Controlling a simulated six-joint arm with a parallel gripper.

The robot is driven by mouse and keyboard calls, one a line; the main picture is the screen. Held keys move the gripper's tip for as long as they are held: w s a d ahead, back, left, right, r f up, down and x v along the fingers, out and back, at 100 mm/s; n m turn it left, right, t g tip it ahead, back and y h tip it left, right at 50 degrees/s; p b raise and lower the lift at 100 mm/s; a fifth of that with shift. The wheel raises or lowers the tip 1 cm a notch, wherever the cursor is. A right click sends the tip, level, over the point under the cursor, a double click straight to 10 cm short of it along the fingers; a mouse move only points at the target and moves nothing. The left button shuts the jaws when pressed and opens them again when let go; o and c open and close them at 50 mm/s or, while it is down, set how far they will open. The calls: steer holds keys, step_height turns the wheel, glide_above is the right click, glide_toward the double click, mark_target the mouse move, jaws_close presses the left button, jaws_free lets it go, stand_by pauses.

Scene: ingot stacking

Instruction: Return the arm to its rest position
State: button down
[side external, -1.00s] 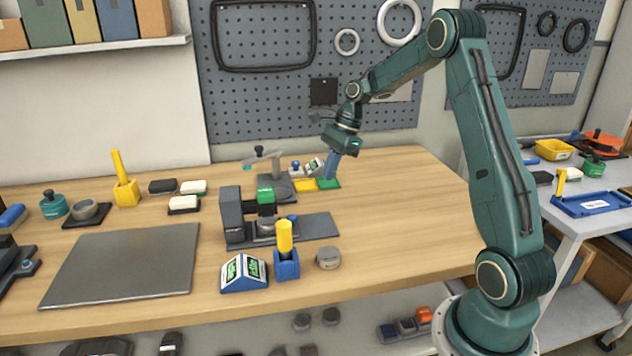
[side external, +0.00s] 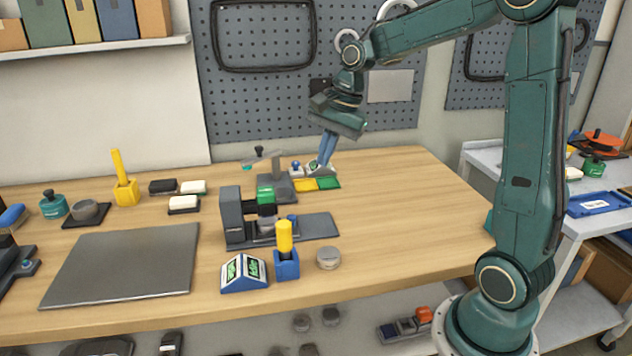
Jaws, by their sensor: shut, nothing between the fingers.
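My gripper (side external: 323,163) hangs from the teal arm above the back right part of the wooden bench, fingers pointing down. Its fingers are shut with nothing held. In the picture the fingertips overlap a small light device behind the yellow and green pads; their exact height above the bench is hard to tell. No ingot can be made out with certainty.
A dark press-like fixture (side external: 233,215) stands mid-bench, with a yellow-handled tool in a blue holder (side external: 287,266) and a blue display box (side external: 244,273) in front. A green pad (side external: 328,183) lies near the gripper. The bench's right side (side external: 420,210) is clear.

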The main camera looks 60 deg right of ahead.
steer(key=s+a+r+n+t+h, duration=0.1)
steer(key=s+a+n, duration=0.4)
steer(key=s+n, duration=0.3)
steer(key=s+a+r+n+t+h, duration=0.1)
steer(key=s+a+r+n, duration=0.1)
steer(key=s+a+n, duration=0.3)
steer(key=s+n, duration=0.3)
steer(key=s, duration=0.4)
steer(key=shift+s+a+t, duration=0.2)
steer(key=shift+s+t, duration=0.05)
steer(key=shift+t, duration=0.15)
